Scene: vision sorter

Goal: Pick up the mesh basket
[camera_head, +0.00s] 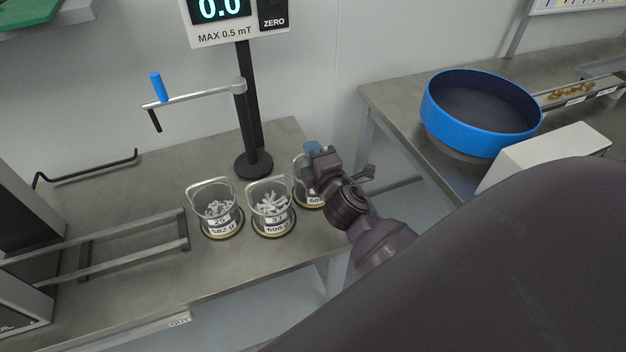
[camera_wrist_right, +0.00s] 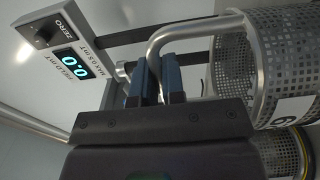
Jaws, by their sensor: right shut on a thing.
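Three mesh baskets with wire handles and white labels stand in a row on the grey bench. The left basket (camera_head: 217,213) and the middle basket (camera_head: 268,210) hold pale grey pieces. The right mesh basket (camera_head: 305,192) is partly hidden by my right gripper (camera_head: 314,150). In the right wrist view my right gripper (camera_wrist_right: 157,78) has its blue fingers shut on the handle of a mesh basket (camera_wrist_right: 287,60), whose body is at the right edge. I cannot tell whether this basket touches the bench. My left gripper is not in view.
A black post with a display (camera_head: 222,12) and a crank arm (camera_head: 195,95) stands behind the baskets. Metal rails (camera_head: 100,240) lie to the left. A blue round bowl (camera_head: 480,108) and a white box (camera_head: 545,155) are on the right bench, across a gap.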

